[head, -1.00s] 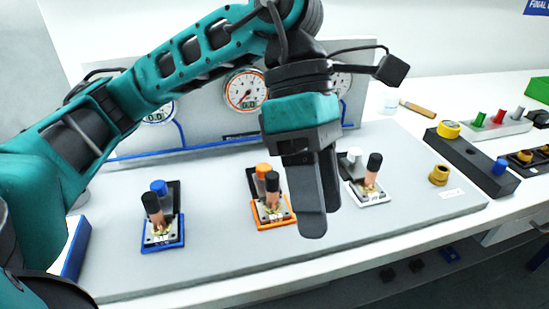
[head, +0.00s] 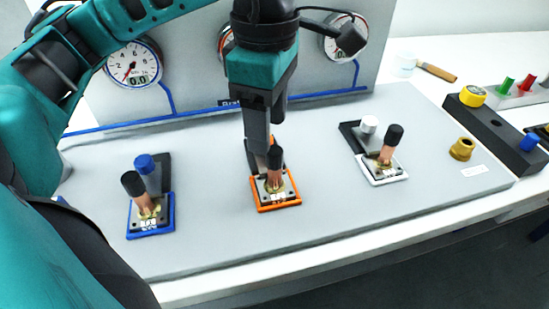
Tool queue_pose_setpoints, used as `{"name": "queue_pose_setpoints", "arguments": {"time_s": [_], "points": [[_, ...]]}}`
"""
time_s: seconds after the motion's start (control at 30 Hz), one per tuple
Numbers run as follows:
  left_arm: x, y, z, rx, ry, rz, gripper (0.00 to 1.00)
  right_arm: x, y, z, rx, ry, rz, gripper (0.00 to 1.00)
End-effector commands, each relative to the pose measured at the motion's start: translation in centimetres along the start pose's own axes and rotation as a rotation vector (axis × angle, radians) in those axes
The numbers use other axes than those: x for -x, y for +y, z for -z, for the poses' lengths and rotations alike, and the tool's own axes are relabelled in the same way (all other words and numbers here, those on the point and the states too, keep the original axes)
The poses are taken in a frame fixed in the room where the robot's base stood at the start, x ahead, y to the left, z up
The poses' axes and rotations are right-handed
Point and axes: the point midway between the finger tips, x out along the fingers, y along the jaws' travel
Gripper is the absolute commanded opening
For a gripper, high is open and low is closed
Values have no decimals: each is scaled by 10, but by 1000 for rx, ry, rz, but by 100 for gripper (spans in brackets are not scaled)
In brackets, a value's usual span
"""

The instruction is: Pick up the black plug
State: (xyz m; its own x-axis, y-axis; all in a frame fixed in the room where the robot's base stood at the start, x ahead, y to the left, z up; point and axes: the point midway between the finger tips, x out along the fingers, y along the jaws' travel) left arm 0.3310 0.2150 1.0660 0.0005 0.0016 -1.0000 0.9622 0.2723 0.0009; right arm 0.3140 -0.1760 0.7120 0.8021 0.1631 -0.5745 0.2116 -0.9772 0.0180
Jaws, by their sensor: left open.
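Three black-topped plugs with copper-coloured lower parts stand on the grey board: one at the blue-framed fixture (head: 133,184), one at the orange-framed fixture (head: 276,160), one at the white-framed fixture (head: 393,137). I cannot tell from the picture which is the task's black plug. My left gripper (head: 264,140) is open and points down just behind the orange fixture's black plug. Its fingers show nearly edge-on, and I cannot tell whether they touch anything. They hide the orange cap there. My right gripper is not in view.
A blue cap (head: 145,163) and a white cap (head: 369,124) stand beside the outer plugs. Gauges (head: 134,66) and a blue pipe (head: 190,115) line the back panel. A brass fitting (head: 462,149) and a black block with a yellow cap (head: 472,96) sit right. The board's front strip is clear.

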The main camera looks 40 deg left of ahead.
Motion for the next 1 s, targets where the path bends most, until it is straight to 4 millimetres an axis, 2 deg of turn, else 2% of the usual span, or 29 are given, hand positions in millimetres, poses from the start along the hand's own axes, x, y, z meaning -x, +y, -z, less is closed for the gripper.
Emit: {"name": "queue_pose_setpoints", "arguments": {"time_s": [0.17, 0.43, 0.73, 1.0], "points": [[-13, -1, -2, -2, 1, 3, 57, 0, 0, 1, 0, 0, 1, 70], [-51, -3, -9, 0, 0, 3, 57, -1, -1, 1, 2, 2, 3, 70], [-56, -2, -9, 0, -2, 1, 57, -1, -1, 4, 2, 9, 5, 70], [-56, -2, -9, 0, -2, 1, 32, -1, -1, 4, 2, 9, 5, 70]]}}
